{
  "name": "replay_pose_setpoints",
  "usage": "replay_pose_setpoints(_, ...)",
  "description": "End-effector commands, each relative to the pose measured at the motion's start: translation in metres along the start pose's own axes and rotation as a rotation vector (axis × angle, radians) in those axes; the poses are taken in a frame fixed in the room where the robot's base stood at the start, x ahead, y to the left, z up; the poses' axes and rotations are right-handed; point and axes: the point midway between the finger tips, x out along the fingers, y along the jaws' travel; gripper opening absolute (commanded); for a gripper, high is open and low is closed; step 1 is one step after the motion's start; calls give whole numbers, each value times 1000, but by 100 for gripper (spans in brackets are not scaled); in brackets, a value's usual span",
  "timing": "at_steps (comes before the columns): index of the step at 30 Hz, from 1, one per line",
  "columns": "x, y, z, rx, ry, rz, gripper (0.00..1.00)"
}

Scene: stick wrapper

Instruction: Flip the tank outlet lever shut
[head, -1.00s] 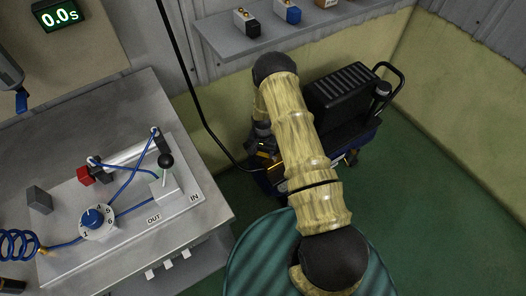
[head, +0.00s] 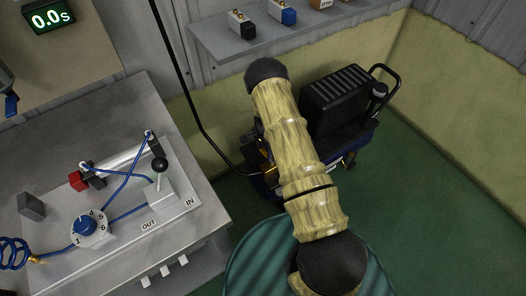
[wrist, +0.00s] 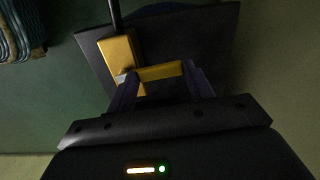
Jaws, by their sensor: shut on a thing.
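The yellow outlet lever (wrist: 162,72) lies crosswise between the fingers of my gripper (wrist: 158,80) in the wrist view. The gripper is shut on it. The lever's left end meets a brass valve block (wrist: 119,60), with a dark pipe rising from it. In the head view, brass fittings (head: 262,168) show at the left end of the wheeled compressor (head: 338,100), low beside my arm. My arm hides most of the gripper and the lever there.
The workbench (head: 120,110) stands at left, with a panel of blue hoses, a dial and a black-knobbed switch (head: 159,164). A wall shelf (head: 215,38) hangs behind my arm. A black hose runs down to the compressor. Green floor (head: 440,190) is clear at right.

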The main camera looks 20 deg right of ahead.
Motion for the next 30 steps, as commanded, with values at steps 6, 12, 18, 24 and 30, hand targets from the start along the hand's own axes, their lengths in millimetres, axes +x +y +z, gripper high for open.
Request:
replay_pose_setpoints(6,0,-1,-3,67,0,-1,11)
replay_pose_setpoints(12,-1,-1,-4,82,0,-2,11)
replay_pose_setpoints(18,-1,-1,-4,83,0,-2,11)
replay_pose_setpoints(24,0,0,-4,82,0,-2,75)
replay_pose_setpoints(30,0,0,-4,80,0,-1,75)
